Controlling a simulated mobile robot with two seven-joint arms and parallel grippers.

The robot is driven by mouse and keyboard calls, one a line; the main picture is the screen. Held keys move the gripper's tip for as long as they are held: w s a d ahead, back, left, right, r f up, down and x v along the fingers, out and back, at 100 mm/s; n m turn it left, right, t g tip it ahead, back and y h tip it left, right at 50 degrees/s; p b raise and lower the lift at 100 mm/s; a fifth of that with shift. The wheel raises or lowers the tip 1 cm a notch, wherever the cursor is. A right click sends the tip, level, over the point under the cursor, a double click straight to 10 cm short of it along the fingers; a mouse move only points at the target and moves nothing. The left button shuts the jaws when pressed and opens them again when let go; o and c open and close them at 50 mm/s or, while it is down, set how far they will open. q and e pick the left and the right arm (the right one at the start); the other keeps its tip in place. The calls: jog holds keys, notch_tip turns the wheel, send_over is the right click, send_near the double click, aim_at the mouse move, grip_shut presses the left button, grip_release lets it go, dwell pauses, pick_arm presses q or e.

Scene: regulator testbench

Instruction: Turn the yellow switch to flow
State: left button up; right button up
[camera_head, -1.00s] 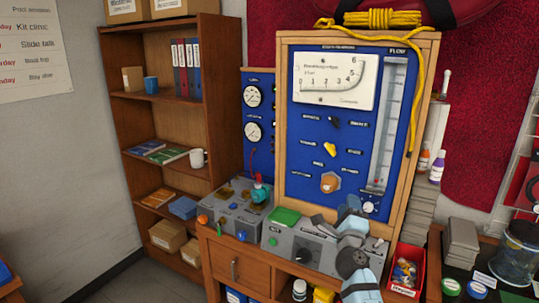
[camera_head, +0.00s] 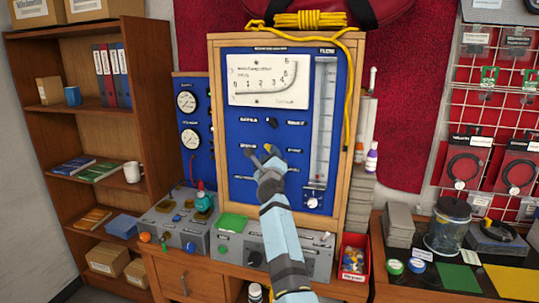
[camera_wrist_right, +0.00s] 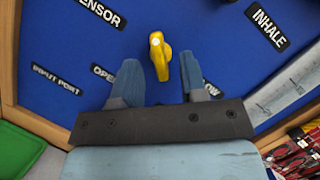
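The yellow switch (camera_wrist_right: 160,57) sits on the blue panel (camera_wrist_right: 220,25) and shows in the right wrist view, its lever pointing roughly up and down there. My right gripper (camera_wrist_right: 161,78) is open, with one blue-grey finger on each side of the switch's lower part. A gap shows on the left; the right finger is very close, and I cannot tell whether it touches. In the head view my right gripper (camera_head: 262,153) reaches up to the panel and hides most of the switch. Labels beside the switch are partly covered by the fingers. My left gripper is not in view.
Grey control boxes (camera_head: 297,257) with knobs stand below the panel. A clear flow tube (camera_head: 322,120) and a hanging yellow cord (camera_head: 350,110) are on the right. A red bin (camera_head: 354,262) stands at lower right. A dark knob (camera_head: 271,122) is above the gripper.

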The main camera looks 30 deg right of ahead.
jog(key=shift+x, duration=1)
grip_shut()
jog(key=shift+f, duration=0.1)
